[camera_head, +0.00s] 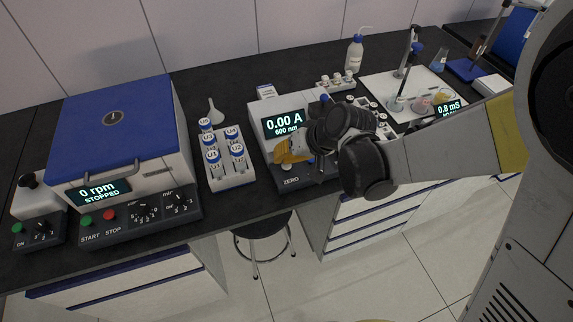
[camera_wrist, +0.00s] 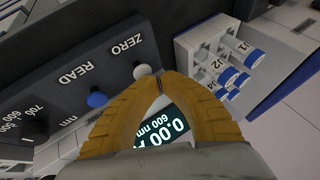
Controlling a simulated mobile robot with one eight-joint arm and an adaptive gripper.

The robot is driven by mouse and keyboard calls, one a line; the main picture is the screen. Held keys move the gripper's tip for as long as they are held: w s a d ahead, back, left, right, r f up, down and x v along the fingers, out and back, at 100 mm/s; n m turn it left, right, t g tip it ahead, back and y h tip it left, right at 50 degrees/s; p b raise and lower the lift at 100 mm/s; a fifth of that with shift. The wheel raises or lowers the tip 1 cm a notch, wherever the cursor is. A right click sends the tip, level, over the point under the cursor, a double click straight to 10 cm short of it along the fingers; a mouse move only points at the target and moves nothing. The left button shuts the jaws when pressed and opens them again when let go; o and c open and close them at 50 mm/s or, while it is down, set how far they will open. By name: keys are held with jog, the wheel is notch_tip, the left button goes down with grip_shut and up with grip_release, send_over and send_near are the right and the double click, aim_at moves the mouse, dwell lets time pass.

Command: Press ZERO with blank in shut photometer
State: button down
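The photometer (camera_head: 261,111) stands on the dark bench; its display reads 0.00 A, 600 nm. Its lid area is mostly hidden behind my arm, so I cannot see the lid or the blank. My gripper (camera_head: 279,154) is over the photometer's front panel. In the wrist view my gripper's (camera_wrist: 159,84) yellow fingers meet at the tips, with nothing seen between them. The white ZERO button (camera_wrist: 142,71) is just beside the fingertips; I cannot tell if they touch it. The blue READ button (camera_wrist: 97,99) is farther left, beside the left finger.
A rack (camera_head: 231,182) of labelled U tubes stands close left of the photometer. A centrifuge (camera_head: 118,125), showing 0 rpm STOPPED, is farther left. A white plate with glassware and a meter reading 0.8 mS (camera_head: 450,108) lies to the right.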

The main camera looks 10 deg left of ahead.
jog(key=shift+f+b, duration=0.85)
jog(key=shift+f, duration=0.05)
dwell(0.8)
jog(key=shift+r, duration=0.1)
jog(key=shift+r+p, duration=1)
jog(key=shift+r, duration=0.3)
notch_tip(320, 180, up, 5)
jog(key=p, duration=0.4)
dwell(0.6)
